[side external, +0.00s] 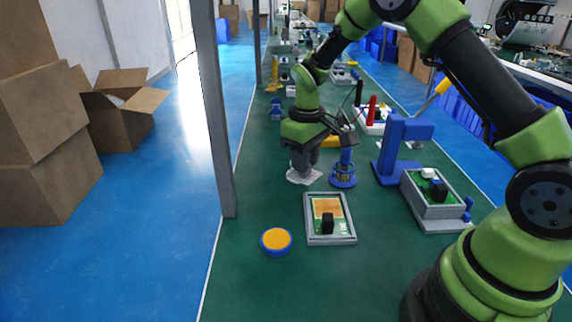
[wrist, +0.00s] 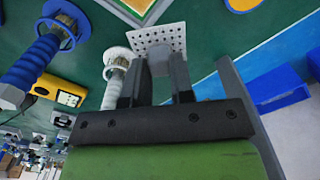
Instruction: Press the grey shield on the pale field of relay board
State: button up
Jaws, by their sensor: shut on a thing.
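The grey shield is a thin pale plate with rows of small holes, in the wrist view (wrist: 160,40). A green board (side external: 341,211) with a tan field (side external: 327,207) and a black block lies in a grey tray nearer the camera, apart from the shield. I take this as the relay board.
A blue coil stand (side external: 343,172) is close right of my gripper. A blue post fixture (side external: 397,145) and a second grey box with a board (side external: 437,210) stand further right. An orange-topped blue dish (side external: 276,241) sits left of the tray.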

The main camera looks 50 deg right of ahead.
aim_at(327, 208)
jog(key=s+n, duration=0.1)
jog(key=n, duration=0.1)
jog(key=s+d+r+n, duration=0.1)
jog(key=s+n, duration=0.1)
jog(key=n, duration=0.1)
jog(key=s+d+n, duration=0.1)
jog(key=s+n, duration=0.1)
jog(key=shift+d+r+n, duration=0.2)
jog(key=shift+n, duration=0.2)
jog(key=shift+f, duration=0.1)
jog(key=shift+f, duration=4.1)
jog(key=shift+f, duration=0.35)
jog(key=o, duration=0.8)
jog(key=shift+o, duration=0.2)
